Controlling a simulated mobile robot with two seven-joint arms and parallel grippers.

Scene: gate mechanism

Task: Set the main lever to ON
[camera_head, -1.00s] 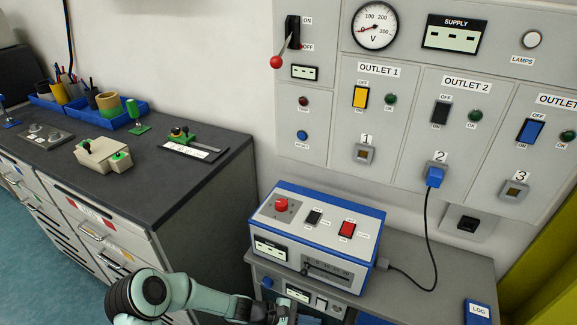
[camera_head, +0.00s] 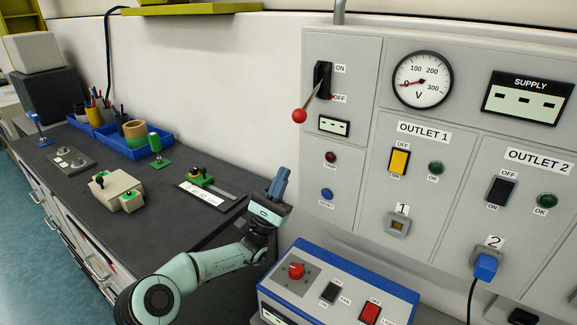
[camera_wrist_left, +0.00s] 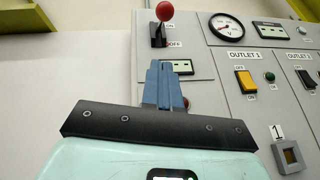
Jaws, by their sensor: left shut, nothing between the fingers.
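The main lever (camera_head: 306,105) has a black slot plate with ON above and OFF below. Its red knob (camera_head: 299,116) points down and outward, on the OFF side. The lever knob also shows at the top of the left wrist view (camera_wrist_left: 164,11). My left gripper (camera_head: 281,175) is below and left of the lever, apart from it, fingers pointing up. Its blue fingers (camera_wrist_left: 161,70) are together and empty, below the knob in the left wrist view. My right gripper is not in view.
The panel carries a voltmeter (camera_head: 422,79), a supply display (camera_head: 527,97) and outlet switches. A blue-grey box (camera_head: 335,285) with a red button stands below. The dark bench (camera_head: 110,165) at left holds trays and small devices. The wall left of the lever is clear.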

